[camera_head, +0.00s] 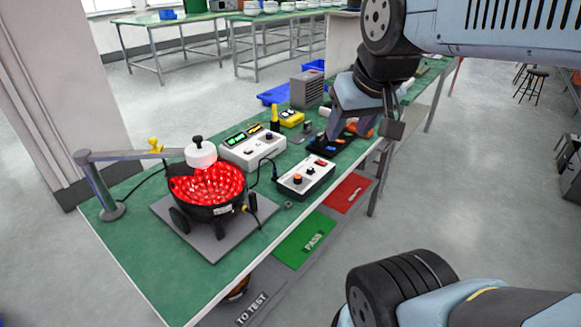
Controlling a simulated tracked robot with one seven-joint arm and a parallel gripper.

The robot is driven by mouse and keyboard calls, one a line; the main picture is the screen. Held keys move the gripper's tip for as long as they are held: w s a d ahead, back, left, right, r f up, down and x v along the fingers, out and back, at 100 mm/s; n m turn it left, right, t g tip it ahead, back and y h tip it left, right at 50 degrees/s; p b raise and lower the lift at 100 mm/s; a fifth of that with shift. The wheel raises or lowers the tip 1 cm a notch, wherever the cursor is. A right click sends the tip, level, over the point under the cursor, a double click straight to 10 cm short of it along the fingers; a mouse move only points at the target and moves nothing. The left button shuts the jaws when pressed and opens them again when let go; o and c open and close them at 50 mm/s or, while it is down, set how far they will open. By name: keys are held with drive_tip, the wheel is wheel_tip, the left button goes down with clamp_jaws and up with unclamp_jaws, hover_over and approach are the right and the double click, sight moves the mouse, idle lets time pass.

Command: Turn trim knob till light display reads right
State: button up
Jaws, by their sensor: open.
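A white instrument box (254,152) on the green bench has a lit green display (236,139), a smaller amber one (255,129) and a dark knob (269,136). The readings are too small to make out. In front of it to the right, a black-and-white control box (306,178) has an orange-topped knob (297,180) and a red switch (321,162). I cannot tell which knob is the trim knob. A round black lamp (208,212) glows red on a grey plate. My gripper (364,126) is open above the bench's right part, apart from both boxes; its fingertips are partly unclear.
A jointed arm on a post (98,185) holds a white cylinder (200,155) over the lamp. Dark cables run between lamp and boxes. A black tray (325,147), yellow box (292,118) and grey box (307,89) stand farther back.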

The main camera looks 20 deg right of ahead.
drive_tip(key=shift+o, duration=0.4)
drive_tip(key=shift+w, duration=0.3)
drive_tip(key=g, duration=0.6)
hover_over(297, 176)
wheel_tip(297, 176, down, 19)
drive_tip(key=shift+m+h, duration=0.3)
wheel_tip(297, 176, down, 13)
drive_tip(key=shift+r, duration=0.1)
drive_tip(key=c, duration=1.1)
